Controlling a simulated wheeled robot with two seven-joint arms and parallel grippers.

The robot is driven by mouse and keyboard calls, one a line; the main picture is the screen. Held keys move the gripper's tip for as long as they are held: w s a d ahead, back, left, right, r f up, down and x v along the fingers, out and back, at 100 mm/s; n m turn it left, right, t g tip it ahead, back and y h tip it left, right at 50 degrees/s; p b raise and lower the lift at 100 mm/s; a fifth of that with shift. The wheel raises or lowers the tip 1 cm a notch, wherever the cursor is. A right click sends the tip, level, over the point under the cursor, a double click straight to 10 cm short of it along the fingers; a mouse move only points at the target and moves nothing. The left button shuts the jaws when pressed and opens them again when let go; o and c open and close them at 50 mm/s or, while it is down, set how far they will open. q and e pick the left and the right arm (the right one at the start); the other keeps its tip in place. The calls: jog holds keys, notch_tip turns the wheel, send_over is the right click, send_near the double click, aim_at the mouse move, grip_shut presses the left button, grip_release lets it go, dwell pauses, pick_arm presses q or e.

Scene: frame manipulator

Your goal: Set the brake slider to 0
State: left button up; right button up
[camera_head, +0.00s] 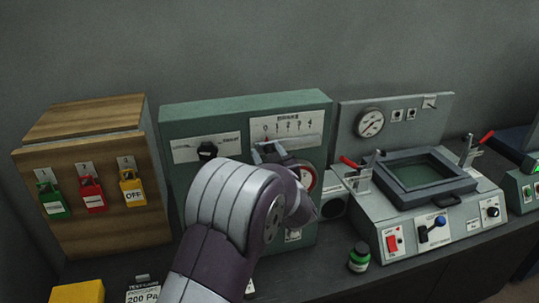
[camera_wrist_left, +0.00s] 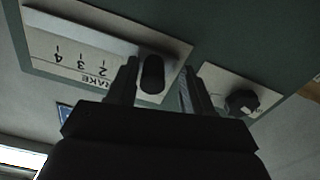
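The brake slider panel (camera_head: 308,126) is a pale plate on the green cabinet, with a scale from 0 to 4. Its dark knob (camera_wrist_left: 152,73) shows in the left wrist view, near the low end of the scale; the 0 and 1 marks are hidden there, so I cannot read its exact setting. My left gripper (camera_head: 268,150) is at the 0 end of the panel in the head view. In the wrist view my left gripper (camera_wrist_left: 154,88) is open, one finger on each side of the knob, with visible gaps. My right gripper is out of view.
A black rotary knob (camera_head: 207,151) is left of the slider on the green cabinet (camera_head: 180,117). A wooden box (camera_head: 85,150) with coloured tags stands at the left.

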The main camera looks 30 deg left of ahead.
pick_arm(q)
jog(key=shift+d+f, duration=0.1)
jog(key=shift+d, duration=0.2)
jog(key=b+v, duration=0.4)
jog(key=v, duration=0.8)
jog(key=shift+s, duration=0.3)
